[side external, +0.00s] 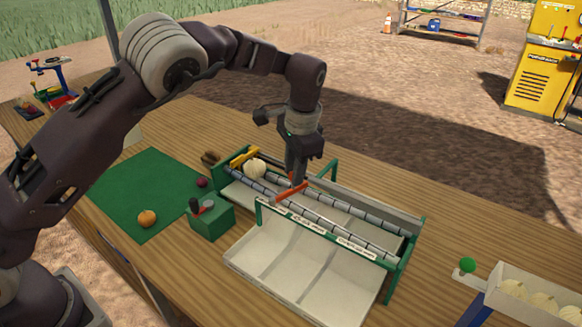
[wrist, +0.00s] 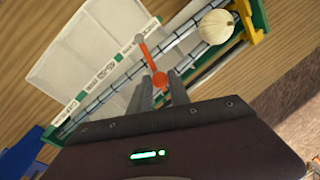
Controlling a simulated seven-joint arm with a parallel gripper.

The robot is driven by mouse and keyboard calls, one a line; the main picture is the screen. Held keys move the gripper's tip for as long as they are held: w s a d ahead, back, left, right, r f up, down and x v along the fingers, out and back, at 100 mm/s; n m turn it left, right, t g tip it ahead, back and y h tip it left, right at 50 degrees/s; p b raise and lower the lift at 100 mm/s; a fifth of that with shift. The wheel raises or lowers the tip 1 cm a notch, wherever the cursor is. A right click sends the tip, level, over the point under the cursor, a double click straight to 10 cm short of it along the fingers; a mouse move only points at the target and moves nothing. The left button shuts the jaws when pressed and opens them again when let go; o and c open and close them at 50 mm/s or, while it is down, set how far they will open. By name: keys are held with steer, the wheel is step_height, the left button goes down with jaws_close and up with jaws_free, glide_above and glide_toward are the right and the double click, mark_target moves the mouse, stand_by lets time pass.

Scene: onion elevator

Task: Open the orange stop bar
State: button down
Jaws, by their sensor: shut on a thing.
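The orange stop bar (side external: 290,191) lies slantwise across the grey rollers of the green-framed elevator (side external: 340,205) in the side view. It also shows in the wrist view (wrist: 147,55), with a round orange end between my fingers. My gripper (side external: 296,180) points down from above and is shut on the bar's round end; it also shows in the wrist view (wrist: 159,85). A pale onion (side external: 255,168) rests at the left end of the rollers, beside a yellow bar (side external: 244,156). The onion is also in the wrist view (wrist: 216,27), to the right of my fingers.
A white divided tray (side external: 300,268) in front of the rollers looks empty. A green mat (side external: 150,190) holds an orange onion (side external: 147,218). A bin of pale onions (side external: 535,290) stands at the right.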

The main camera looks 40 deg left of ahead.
steer(key=d+m, duration=0.1)
steer(key=m, duration=0.1)
steer(key=s+m, duration=0.1)
steer(key=shift+d+m+t, duration=0.3)
steer(key=shift+d+m, duration=0.05)
steer(key=shift+m, duration=0.05)
steer(key=m, duration=0.1)
steer(key=s+d+m+h, duration=0.1)
steer(key=m, duration=0.1)
steer(key=shift+s+d+m, duration=0.15)
steer(key=shift+s+m, duration=0.1)
steer(key=shift+m, duration=0.05)
steer(key=shift+s+d+m+t+h, duration=0.2)
steer(key=shift+s+m, duration=0.4)
steer(key=shift+m, duration=0.65)
steer(key=shift+s+d+m+h, duration=0.2)
steer(key=shift+s+m, duration=0.45)
steer(key=shift+m, duration=0.55)
steer(key=shift+s+d+m+t+h, duration=0.1)
steer(key=shift+s+m+h, duration=0.35)
steer(key=shift+m, duration=0.8)
steer(key=shift+s, duration=0.2)
steer(key=c, duration=1.2)
jaws_free()
steer(key=shift+c, duration=0.2)
